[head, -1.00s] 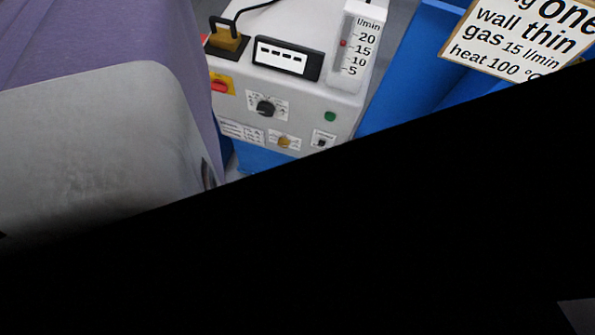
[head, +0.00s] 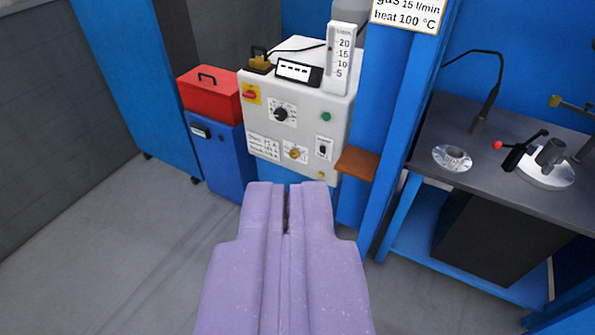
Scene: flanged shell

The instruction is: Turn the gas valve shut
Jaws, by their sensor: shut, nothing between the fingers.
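My gripper (head: 287,192) is the purple pair of fingers at the bottom middle. It is shut and empty, its tips pointing at the white machine (head: 262,123). On the machine's front, low and central, is a small brass-yellow knob (head: 295,153), which looks like the gas valve; its exact setting is too small to tell. In the picture it lies just above my fingertips, and a gap shows between them. A white flow gauge (head: 341,60) marked in numbers stands on the machine, with a red mark near its upper part.
The front also carries a black dial (head: 281,113), a red switch (head: 250,94), a green button (head: 326,117) and a black switch (head: 322,150). A brown shelf (head: 357,163) juts out at right. A red box (head: 210,93) sits left, a workbench (head: 470,140) right. Floor in front is clear.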

